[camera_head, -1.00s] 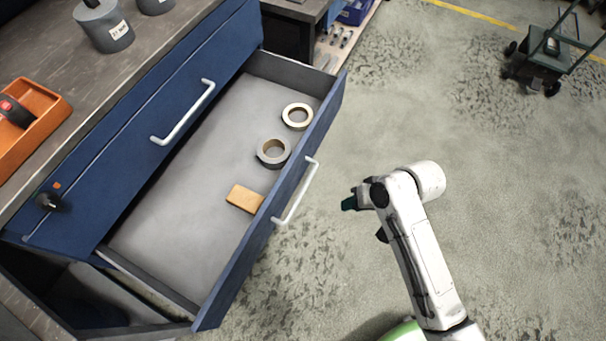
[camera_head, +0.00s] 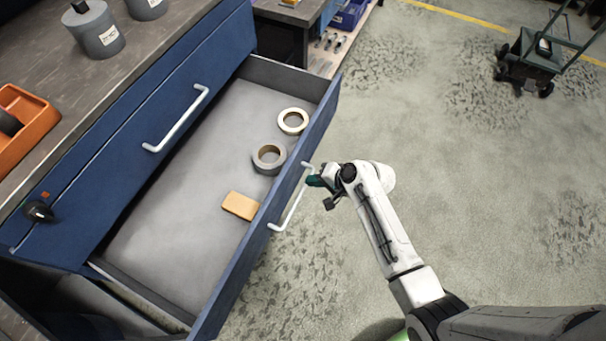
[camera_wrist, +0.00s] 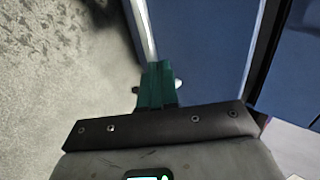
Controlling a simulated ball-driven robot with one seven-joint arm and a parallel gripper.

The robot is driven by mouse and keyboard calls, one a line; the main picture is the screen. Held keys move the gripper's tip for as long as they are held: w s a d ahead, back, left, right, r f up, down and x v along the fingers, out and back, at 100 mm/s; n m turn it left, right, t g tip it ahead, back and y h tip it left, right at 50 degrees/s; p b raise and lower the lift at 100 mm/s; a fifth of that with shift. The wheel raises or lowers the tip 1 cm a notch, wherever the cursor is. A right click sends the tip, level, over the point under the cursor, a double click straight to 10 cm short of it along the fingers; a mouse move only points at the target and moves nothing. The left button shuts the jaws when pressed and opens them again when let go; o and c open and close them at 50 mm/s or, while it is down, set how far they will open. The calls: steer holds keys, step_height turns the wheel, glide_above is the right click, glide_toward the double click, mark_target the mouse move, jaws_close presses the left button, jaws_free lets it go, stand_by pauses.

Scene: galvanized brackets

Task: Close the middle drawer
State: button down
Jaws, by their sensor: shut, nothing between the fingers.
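The middle drawer (camera_head: 262,238) of the blue cabinet is pulled well out, with its grey inside showing. Its white bar handle (camera_head: 291,203) is on the outer face. My gripper (camera_head: 313,181) is shut and empty, right beside the handle's upper end; whether it touches cannot be told. In the wrist view the green fingers (camera_wrist: 158,84) are together, with the handle (camera_wrist: 145,30) just beyond their tips and the blue drawer front (camera_wrist: 200,45) at the right.
In the drawer lie a cream tape roll (camera_head: 292,121), a grey tape roll (camera_head: 269,159) and a tan block (camera_head: 240,206). The closed drawer above has its own handle (camera_head: 177,119). An orange tray (camera_head: 25,125) and grey weights (camera_head: 95,30) stand on the worktop. The floor at right is open; a cart (camera_head: 535,60) stands far off.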

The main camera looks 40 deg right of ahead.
steer(key=shift+w+a+r, duration=0.1)
steer(key=shift+w+a, duration=0.4)
steer(key=shift+w, duration=0.3)
steer(key=shift+w+a, duration=0.45)
steer(key=shift+w, duration=0.35)
